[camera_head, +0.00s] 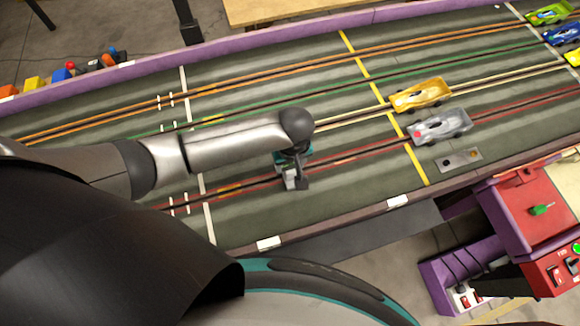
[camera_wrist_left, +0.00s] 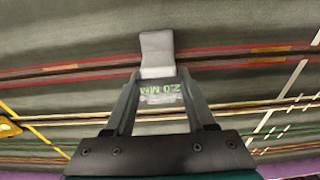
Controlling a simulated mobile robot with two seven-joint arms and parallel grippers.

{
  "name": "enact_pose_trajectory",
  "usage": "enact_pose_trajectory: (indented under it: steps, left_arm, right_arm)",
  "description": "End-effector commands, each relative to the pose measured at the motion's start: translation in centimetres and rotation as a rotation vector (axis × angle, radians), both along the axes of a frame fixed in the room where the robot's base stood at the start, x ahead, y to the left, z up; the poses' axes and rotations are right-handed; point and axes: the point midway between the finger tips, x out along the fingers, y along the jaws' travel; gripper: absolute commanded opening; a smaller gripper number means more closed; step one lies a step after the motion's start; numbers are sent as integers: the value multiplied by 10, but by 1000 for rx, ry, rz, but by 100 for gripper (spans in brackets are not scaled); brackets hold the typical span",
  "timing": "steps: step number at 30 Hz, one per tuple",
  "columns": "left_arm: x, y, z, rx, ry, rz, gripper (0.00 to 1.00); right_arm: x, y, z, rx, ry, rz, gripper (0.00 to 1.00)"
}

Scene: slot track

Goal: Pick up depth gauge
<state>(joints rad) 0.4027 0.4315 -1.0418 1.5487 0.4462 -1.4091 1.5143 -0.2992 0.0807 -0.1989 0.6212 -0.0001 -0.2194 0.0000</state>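The depth gauge is a small pale grey piece marked "2.0 MM". In the left wrist view the gauge (camera_wrist_left: 158,50) stands between the fingertips of my left gripper (camera_wrist_left: 159,78), which press against both its sides. In the head view the gauge (camera_head: 290,180) is a light piece at the fingers of my left gripper (camera_head: 293,172), over the red lane near the track's front edge. The gripper hides part of it, and I cannot tell whether its lower end touches the track. My right gripper is not in view.
A yellow car (camera_head: 420,95) and a silver car (camera_head: 441,127) sit on the track right of my left gripper. A small metal plate (camera_head: 459,160) lies near the front edge. A red and purple console (camera_head: 530,205) stands at the right. The purple wall (camera_head: 250,40) borders the far side.

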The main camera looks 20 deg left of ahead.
Motion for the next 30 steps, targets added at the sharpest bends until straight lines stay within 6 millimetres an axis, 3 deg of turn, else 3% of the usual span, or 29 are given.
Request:
enact_pose_trajectory:
  steps: [2, 14, 30]
  left_arm:
    - [0, 0, 0, 0, 0, 0, 45]
    - [0, 0, 0, 1, 1, 0, 0]
    - [0, 0, 6, -1, -1, 0, 0]
  right_arm:
    - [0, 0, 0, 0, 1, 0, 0]
    - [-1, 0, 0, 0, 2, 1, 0]
    - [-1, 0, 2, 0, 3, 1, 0]
